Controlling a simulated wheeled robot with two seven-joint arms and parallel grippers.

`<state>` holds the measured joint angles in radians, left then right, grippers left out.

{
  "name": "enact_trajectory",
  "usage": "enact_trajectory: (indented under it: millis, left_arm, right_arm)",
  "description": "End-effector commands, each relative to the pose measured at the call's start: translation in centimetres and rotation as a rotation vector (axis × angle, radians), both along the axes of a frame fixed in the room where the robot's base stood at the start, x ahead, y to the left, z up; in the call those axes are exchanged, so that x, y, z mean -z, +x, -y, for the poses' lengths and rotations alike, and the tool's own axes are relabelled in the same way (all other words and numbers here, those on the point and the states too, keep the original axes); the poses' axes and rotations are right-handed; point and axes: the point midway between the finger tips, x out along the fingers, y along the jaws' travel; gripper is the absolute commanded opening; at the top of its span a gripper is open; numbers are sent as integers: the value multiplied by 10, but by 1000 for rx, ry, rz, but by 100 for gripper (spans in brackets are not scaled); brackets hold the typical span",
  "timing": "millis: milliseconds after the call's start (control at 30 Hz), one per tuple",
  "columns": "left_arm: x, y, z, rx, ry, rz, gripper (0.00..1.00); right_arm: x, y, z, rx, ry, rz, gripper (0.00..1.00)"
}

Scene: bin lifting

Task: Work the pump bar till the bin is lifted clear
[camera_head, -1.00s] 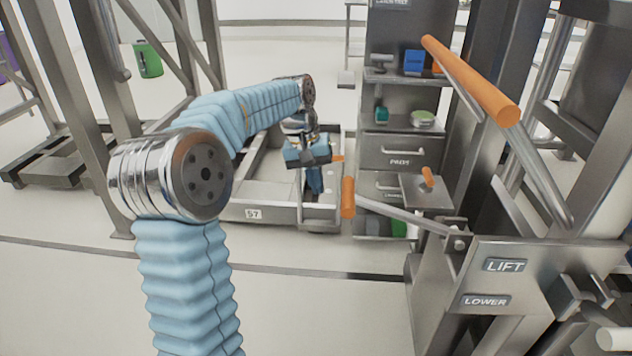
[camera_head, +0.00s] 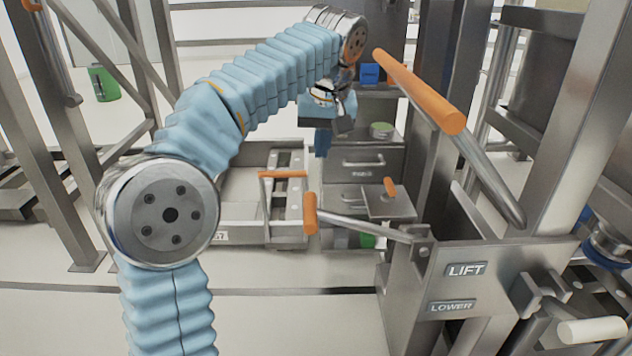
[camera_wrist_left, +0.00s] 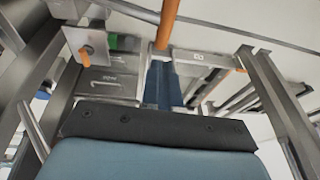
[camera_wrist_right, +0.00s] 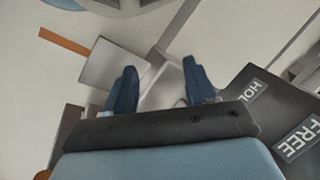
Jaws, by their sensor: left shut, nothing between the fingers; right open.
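A long bar with a thick orange grip (camera_head: 418,92) slants across the upper right in the head view. A shorter lever with an orange grip (camera_head: 311,213) sticks out leftward from the steel housing with the LIFT and LOWER labels (camera_head: 466,270). I cannot tell which of them is the pump bar. My left gripper (camera_head: 322,145) is shut and empty, left of the long bar and above the short lever. Its closed fingers (camera_wrist_left: 162,80) point toward an orange grip in the left wrist view. My right gripper (camera_wrist_right: 160,82) is open and empty. I cannot surely identify the bin.
A drawer cabinet (camera_head: 362,165) stands behind the short lever. A low metal frame (camera_head: 240,236) lies to its left. Steel posts (camera_head: 60,150) rise at the left. A plate with HOLD and FREE lettering (camera_wrist_right: 270,120) is right of my right fingers. Open floor lies front left.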

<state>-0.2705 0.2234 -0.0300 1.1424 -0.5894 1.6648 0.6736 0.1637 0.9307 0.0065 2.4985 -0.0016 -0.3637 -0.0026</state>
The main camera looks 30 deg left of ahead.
Motion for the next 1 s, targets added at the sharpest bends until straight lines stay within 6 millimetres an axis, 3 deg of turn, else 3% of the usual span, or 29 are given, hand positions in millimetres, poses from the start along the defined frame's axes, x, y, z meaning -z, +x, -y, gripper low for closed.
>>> enact_trajectory:
  millis: [600,800,1000]
  left_arm:
    - [111,18,-23,0,-1,-3,0]
    - [129,16,-26,1,-1,-2,0]
    - [133,16,-27,0,-1,-2,0]
  right_arm:
    - [35,3,8,13,-11,5,56]
    - [39,3,7,13,-9,4,56]
    - [39,3,7,12,-8,3,56]
